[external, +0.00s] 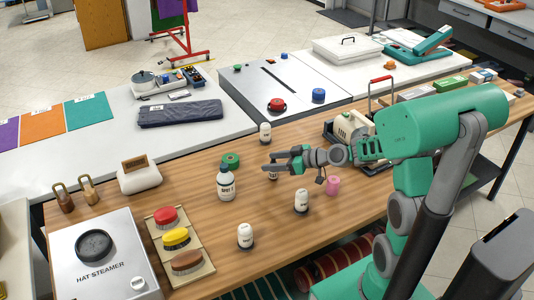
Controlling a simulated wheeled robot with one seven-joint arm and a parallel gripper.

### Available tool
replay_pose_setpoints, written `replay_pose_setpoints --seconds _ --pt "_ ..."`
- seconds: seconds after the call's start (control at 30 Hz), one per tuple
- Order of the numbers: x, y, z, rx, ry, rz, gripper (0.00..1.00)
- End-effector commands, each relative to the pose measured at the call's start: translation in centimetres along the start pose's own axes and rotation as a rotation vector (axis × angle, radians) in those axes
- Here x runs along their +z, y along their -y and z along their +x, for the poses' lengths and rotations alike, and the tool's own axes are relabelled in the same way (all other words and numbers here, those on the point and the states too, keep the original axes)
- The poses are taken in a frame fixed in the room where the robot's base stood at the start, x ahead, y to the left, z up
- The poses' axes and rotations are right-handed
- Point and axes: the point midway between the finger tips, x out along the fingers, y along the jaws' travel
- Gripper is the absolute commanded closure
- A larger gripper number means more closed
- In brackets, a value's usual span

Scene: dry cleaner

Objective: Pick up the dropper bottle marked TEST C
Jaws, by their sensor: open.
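Several small white bottles with dark bases stand upright on the wooden table: one at the back (265,132), one beside my gripper (273,173), one at the centre right (301,202) and one at the front (245,237). Their labels are too small to read, so I cannot tell which is TEST C. My gripper (268,162) is open and points left.
Brushes on a tan board (197,268) and a HAT STEAMER (103,262) occupy the front left.

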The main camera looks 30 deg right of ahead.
Motion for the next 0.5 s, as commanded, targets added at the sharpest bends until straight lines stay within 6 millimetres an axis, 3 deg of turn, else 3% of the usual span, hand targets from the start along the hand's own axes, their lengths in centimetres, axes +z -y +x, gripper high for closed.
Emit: replay_pose_setpoints --seconds 0.07,0.23,0.5 --pt "1.9 0.1 0.7 -0.002 0.004 0.006 0.46" --pt "1.8 0.1 3.4 -0.003 0.002 0.0 0.46" --pt "1.7 0.1 3.7 0.0 0.001 0.001 0.48"
